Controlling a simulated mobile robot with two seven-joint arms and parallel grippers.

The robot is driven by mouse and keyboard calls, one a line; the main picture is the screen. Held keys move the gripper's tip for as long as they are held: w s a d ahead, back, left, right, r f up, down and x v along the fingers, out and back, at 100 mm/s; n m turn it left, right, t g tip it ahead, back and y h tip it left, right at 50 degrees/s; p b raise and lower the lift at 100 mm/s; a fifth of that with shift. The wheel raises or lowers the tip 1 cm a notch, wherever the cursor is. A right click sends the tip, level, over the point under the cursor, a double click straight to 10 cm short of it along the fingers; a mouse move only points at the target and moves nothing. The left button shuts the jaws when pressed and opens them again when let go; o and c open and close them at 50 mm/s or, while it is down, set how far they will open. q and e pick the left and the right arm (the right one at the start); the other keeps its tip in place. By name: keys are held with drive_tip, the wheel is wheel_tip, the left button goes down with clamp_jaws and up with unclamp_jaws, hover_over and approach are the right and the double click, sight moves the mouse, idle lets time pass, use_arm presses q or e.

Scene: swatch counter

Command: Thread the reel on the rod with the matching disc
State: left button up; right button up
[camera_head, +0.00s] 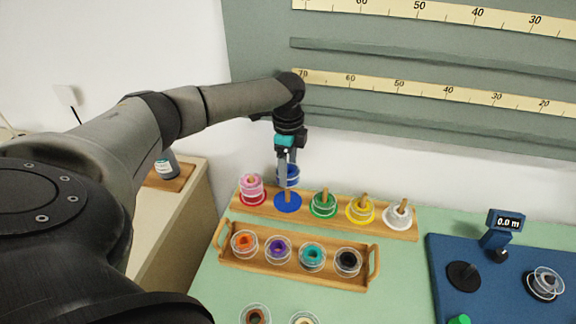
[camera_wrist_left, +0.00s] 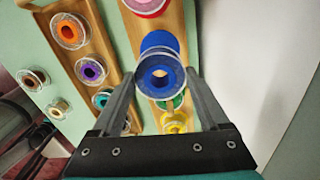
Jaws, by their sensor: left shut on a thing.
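My left gripper (camera_head: 287,180) is shut on a blue reel (camera_head: 292,173) with clear flanges. It holds the reel over the blue disc (camera_head: 287,203) on the wooden rod rack (camera_head: 261,211). The disc's short rod stands below the reel, slightly toward the front in the head view. In the left wrist view the reel (camera_wrist_left: 158,75) sits between the fingertips, with the blue disc (camera_wrist_left: 160,41) beyond it. I cannot tell whether the rod is in the reel's hole. My right gripper is not in view.
The rack also has red, green (camera_head: 323,207), yellow (camera_head: 360,211) and white (camera_head: 397,217) discs; a pink reel (camera_head: 251,186) is on the red one's rod. A handled tray (camera_head: 223,240) holds several reels in front. A blue measuring station (camera_head: 461,250) stands right.

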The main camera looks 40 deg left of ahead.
use_arm(q)
drive_tip(key=shift+f, duration=0.35)
drive_tip(key=shift+f+b, duration=0.35)
drive_tip(key=shift+f, duration=0.4)
drive_tip(key=shift+f, duration=0.1)
drive_tip(key=o, duration=1.2)
wheel_tip(320, 180, up, 7)
drive_tip(key=p, duration=0.8)
